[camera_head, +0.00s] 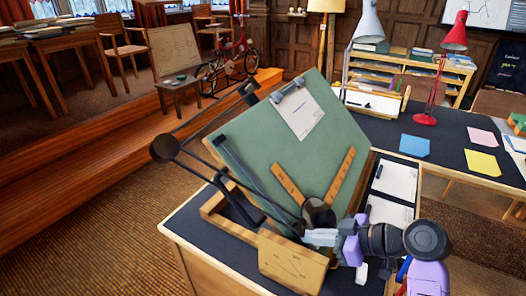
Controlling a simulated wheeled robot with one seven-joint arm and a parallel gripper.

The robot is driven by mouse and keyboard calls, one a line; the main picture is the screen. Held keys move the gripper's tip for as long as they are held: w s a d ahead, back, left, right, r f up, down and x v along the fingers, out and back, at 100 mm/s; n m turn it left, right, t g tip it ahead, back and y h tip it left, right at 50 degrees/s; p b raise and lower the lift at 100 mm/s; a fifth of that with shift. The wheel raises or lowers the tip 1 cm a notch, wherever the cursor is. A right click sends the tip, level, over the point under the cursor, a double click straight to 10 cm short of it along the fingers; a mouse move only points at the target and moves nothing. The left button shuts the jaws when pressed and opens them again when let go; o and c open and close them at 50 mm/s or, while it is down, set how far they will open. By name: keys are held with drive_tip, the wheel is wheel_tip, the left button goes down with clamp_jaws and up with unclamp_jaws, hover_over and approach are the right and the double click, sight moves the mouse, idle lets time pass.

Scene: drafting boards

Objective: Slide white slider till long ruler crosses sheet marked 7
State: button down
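A green tilted drafting board (270,140) carries a white sheet (304,120) clipped near its top edge; any number on it is too small to read. Two wooden rulers, a left one (288,183) and a right one (342,174), fan up from a dark round head (318,212) low on the board. Both end below the sheet, apart from it. I cannot tell for sure which is longer. My gripper (312,237) is at the board's lower edge, just below the round head. Its fingertips are too small to judge. I cannot pick out the white slider.
Black linkage arms (205,165) extend left of the board. A tan panel (290,262) stands at the desk's front. A small white object (362,273) lies near my arm. Papers (394,180) lie right of the board. A red lamp (440,75) stands on the dark table behind.

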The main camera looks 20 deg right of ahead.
drive_tip(key=shift+s+a+f, duration=0.2)
drive_tip(key=shift+f, duration=0.45)
drive_tip(key=shift+r, duration=0.15)
drive_tip(key=shift+w+a+r+p, duration=0.25)
drive_tip(key=shift+w+r+p, duration=0.05)
drive_tip(key=shift+w+r, duration=0.1)
drive_tip(key=shift+s+d+r+p, duration=0.25)
drive_tip(key=shift+r+p, duration=0.15)
drive_tip(key=shift+p, duration=0.1)
drive_tip(key=shift+s+d+r+p, duration=0.4)
drive_tip(key=shift+r+p, duration=0.15)
drive_tip(key=shift+r, duration=0.1)
drive_tip(key=shift+s+d+r+p, duration=0.35)
drive_tip(key=shift+s+r+p, duration=0.05)
drive_tip(key=shift+r+p, duration=0.2)
drive_tip(key=shift+r+p+v, duration=0.25)
drive_tip(key=shift+p+v, duration=0.6)
drive_tip(key=shift+v, duration=0.65)
drive_tip(key=shift+w, duration=0.15)
